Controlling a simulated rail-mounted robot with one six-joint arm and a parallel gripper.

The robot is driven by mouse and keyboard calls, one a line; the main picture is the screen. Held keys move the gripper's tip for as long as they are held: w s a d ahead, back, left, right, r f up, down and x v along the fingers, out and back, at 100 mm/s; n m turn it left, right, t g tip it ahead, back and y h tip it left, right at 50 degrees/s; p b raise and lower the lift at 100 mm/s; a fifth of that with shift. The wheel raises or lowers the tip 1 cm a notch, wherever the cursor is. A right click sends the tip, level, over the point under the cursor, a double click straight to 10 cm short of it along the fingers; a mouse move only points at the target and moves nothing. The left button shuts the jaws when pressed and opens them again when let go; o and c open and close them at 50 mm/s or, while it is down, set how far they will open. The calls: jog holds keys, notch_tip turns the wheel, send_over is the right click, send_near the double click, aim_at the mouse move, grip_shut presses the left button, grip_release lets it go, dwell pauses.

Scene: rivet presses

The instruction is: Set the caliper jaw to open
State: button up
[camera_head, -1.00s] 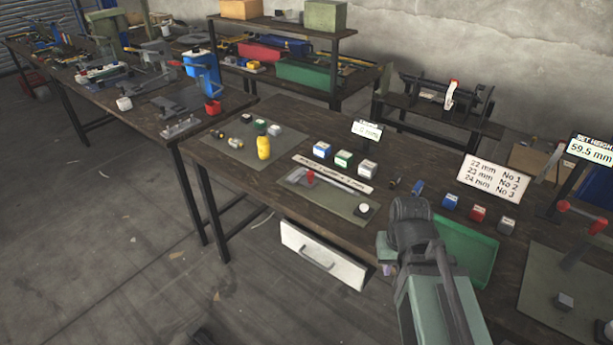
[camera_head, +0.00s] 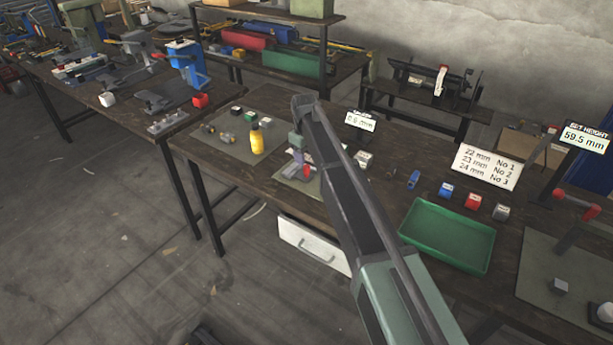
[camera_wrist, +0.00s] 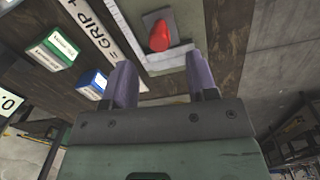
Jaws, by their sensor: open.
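The caliper lies on a grey-green mat (camera_head: 287,172) on the near bench, mostly hidden behind my arm in the head view. Its red knob (camera_head: 307,170) shows just beside my gripper (camera_head: 298,157). In the wrist view the caliper's pale grey body (camera_wrist: 172,57) and red knob (camera_wrist: 159,36) lie ahead of my gripper (camera_wrist: 163,72). The two purple fingers stand apart, one to each side of the knob's line, with nothing between them. The knob appears beyond the fingertips; I cannot tell the exact gap.
A small mm display (camera_head: 360,121) stands behind the caliper. Boxes labelled in green (camera_wrist: 54,48) and blue (camera_wrist: 93,84) stand beside the printed strip (camera_wrist: 92,27). A yellow bottle (camera_head: 256,139) is to the left, a green tray (camera_head: 447,236) to the right.

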aim_at(307, 166)
notch_tip(307, 166, down, 6)
jog(key=b, duration=0.4)
jog(key=shift+w+f, duration=0.1)
jog(key=shift+f, duration=0.05)
jog(key=shift+d, duration=0.1)
grip_shut()
